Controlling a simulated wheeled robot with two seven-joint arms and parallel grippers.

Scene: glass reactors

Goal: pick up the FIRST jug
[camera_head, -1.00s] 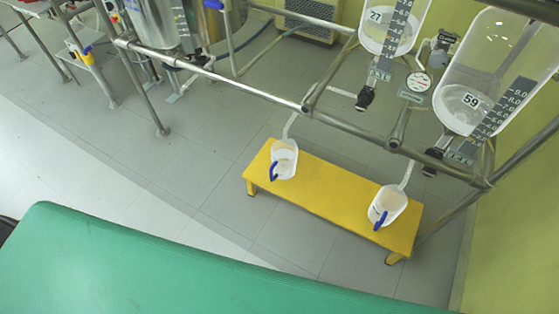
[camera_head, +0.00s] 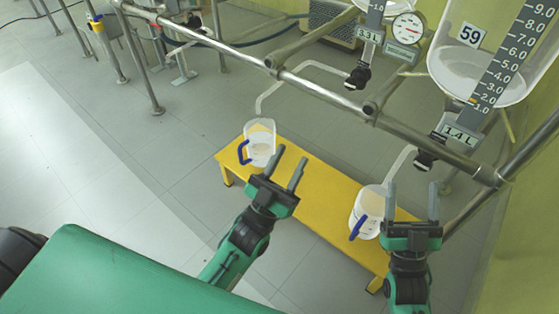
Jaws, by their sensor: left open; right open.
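Two clear white jugs with blue handles stand upright on a yellow bench. The left jug (camera_head: 260,140) is near the bench's left end, and the right jug (camera_head: 368,208) is near its right end. I see no mark showing which is the first. My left gripper (camera_head: 290,163) is open and empty, with its fingers pointing up the picture just right of the left jug. My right gripper (camera_head: 412,195) is open and empty, just right of the right jug. Neither gripper is visibly around a jug.
The yellow bench (camera_head: 310,190) stands on a grey tiled floor. Metal pipes (camera_head: 320,95) run across above and behind it. Glass reactors, one labelled 59 (camera_head: 465,75), hang at upper right, with outlet tubes leading down towards the jugs. Floor left of the bench is clear.

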